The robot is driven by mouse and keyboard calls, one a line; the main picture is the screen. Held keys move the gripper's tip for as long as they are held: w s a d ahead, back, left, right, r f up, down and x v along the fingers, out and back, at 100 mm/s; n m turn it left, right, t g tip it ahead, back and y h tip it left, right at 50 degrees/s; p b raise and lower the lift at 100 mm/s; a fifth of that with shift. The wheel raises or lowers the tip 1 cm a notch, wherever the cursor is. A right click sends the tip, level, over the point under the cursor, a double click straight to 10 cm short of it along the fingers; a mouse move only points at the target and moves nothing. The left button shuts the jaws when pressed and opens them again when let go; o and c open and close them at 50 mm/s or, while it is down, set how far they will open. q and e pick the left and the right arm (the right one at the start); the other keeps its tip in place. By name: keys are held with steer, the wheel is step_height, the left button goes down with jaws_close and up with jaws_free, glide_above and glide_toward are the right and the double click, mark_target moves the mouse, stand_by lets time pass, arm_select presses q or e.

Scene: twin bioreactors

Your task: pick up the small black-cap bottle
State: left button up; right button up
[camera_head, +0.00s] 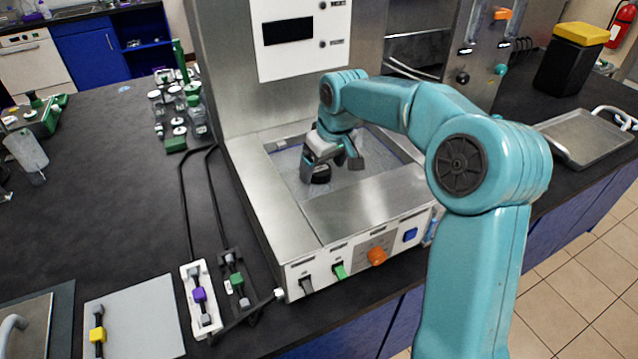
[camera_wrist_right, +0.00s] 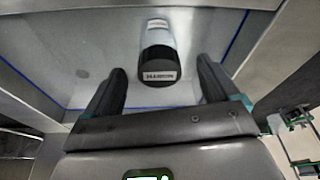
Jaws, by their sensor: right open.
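The small bottle with a black cap (camera_wrist_right: 157,62) shows in the right wrist view, its cap facing me, with a label strip on the cap and a pale body behind it. My right gripper (camera_wrist_right: 161,68) is open, one dark finger on each side of the cap with visible gaps; I cannot tell how deep the bottle sits between them. In the head view, my right gripper (camera_head: 335,167) points down into the recessed steel basin of the bioreactor bench unit. It mostly hides the bottle there; a dark shape below the fingers may be its cap. My left gripper is out of view.
The steel unit (camera_head: 268,210) has raised rims around the basin and an upright panel (camera_head: 300,38) behind. Left of it lie cables, a white switch holder (camera_head: 201,300) and a bottle rack (camera_head: 182,110). A metal tray (camera_head: 585,135) stands at right. The dark counter is partly clear.

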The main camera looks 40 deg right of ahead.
mark_target(319, 182)
steer(key=p+x, duration=0.1)
steer(key=x, duration=0.6)
steer(key=shift+w+d, duration=0.15)
steer(key=shift+w+d+f, duration=0.1)
steer(key=shift+w+f, duration=0.05)
steer(key=shift+f, duration=0.05)
steer(key=shift+s+r, duration=0.2)
steer(key=shift+s, duration=0.05)
steer(key=c, duration=0.4)
steer(key=shift+s+a+r, duration=0.1)
steer(key=shift+a, duration=0.1)
steer(key=c, duration=0.8)
